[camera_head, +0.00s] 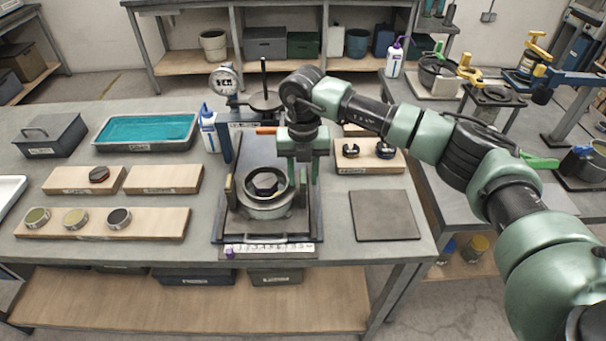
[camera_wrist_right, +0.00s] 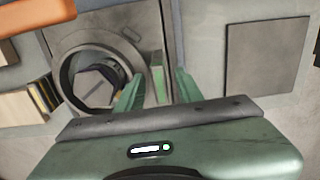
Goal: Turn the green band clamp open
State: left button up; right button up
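A bright green lever (camera_head: 540,161) shows on the right-hand bench, beside a dark pot (camera_head: 588,165). A smaller green handle (camera_head: 438,48) stands by a black pot (camera_head: 437,74) farther back. I cannot tell for sure which is the band clamp. My right gripper (camera_head: 303,176) points down over the right side of a press fixture on the main bench, away from both. Its two green fingers are apart in the wrist view (camera_wrist_right: 157,92), with a green upright block (camera_wrist_right: 158,76) seen between them; contact cannot be told. My left gripper is out of view.
The fixture holds a metal ring (camera_head: 263,207) around a dark hexagonal piece (camera_head: 265,184). An orange handle (camera_head: 267,130) is left of the gripper. Yellow handles (camera_head: 468,69) stand at the back right. A flat grey plate (camera_head: 385,216) lies right of the fixture.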

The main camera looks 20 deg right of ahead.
aim_at(303, 175)
jog(key=shift+r, duration=0.35)
notch_tip(303, 175, up, 7)
jog(key=shift+r+b, duration=0.1)
jog(key=shift+b, duration=0.95)
jog(key=shift+f, duration=0.2)
